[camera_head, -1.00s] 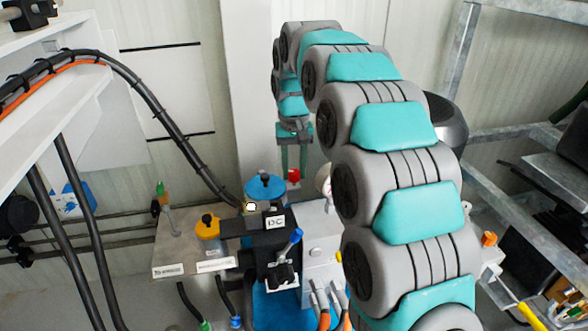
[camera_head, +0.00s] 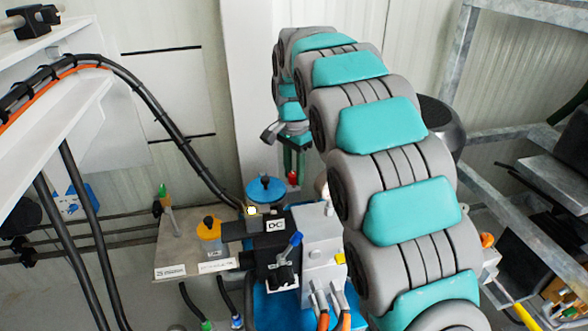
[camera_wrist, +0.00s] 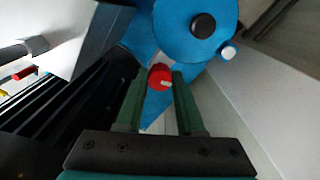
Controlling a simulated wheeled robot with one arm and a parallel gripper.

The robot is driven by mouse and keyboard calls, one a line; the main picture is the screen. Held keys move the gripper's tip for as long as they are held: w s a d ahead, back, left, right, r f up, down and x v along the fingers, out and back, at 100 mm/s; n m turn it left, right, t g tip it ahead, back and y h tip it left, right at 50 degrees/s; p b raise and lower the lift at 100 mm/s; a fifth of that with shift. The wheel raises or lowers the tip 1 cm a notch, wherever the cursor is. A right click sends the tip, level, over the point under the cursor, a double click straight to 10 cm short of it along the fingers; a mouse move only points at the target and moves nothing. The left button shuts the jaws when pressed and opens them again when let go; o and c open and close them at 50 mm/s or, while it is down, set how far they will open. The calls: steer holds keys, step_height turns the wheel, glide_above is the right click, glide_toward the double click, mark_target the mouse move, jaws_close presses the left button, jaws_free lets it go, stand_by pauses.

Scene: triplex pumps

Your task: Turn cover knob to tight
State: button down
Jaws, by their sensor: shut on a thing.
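A small red knob (camera_wrist: 160,75) with a pale mark on its face sits between the green fingertips of my gripper (camera_wrist: 161,82) in the wrist view. My gripper is shut on it. In the head view my gripper (camera_head: 295,160) points down at the red knob (camera_head: 292,178), just right of the blue round cover (camera_head: 265,187). In the wrist view the blue cover (camera_wrist: 180,35), with a black cap (camera_wrist: 203,25) on it, lies just beyond the fingertips. I cannot read a tight mark.
A yellow cap (camera_head: 209,227) is to the left. Black cables (camera_head: 150,95) run down from the white shelf. A grey metal frame (camera_head: 470,60) stands at right.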

mark_target(294, 174)
steer(key=shift+r+m+p, duration=0.1)
steer(key=shift+m+p, duration=0.4)
steer(key=shift+m, duration=1.2)
steer(key=c, duration=0.5)
jaws_free()
step_height(294, 174, up, 7)
steer(key=shift+f, duration=0.1)
steer(key=shift+r, duration=0.45)
